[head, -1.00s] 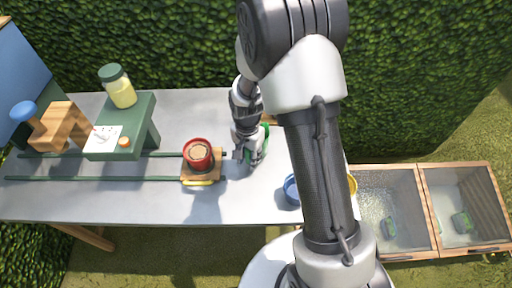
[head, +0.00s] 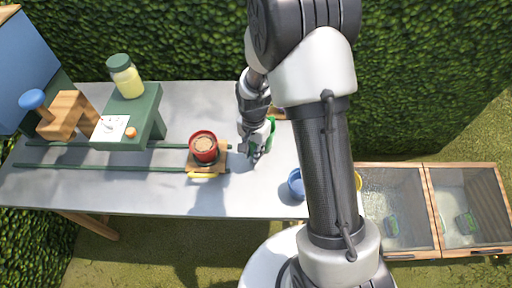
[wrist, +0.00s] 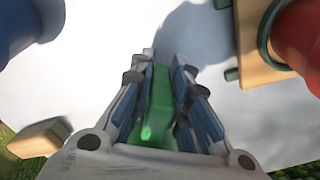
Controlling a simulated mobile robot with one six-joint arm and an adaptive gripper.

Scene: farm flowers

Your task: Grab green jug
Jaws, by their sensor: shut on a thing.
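The green jug (head: 271,126) is mostly hidden behind my gripper in the head view; only a bit of green shows at its right edge. My gripper (head: 252,152) is over the grey table, right of the red pot. In the wrist view a green part, likely the jug's handle (wrist: 158,108), lies between the two fingers of my gripper (wrist: 162,75). The fingers are shut on it. The rest of the jug is hidden, and I cannot tell whether it is off the table.
A red pot (head: 204,146) sits on a wooden carriage on green rails. A green stand (head: 145,120) holds a yellow jar (head: 127,82). A blue cup (head: 296,184) is near the front edge. Two glass-topped wooden boxes (head: 433,215) stand at the right.

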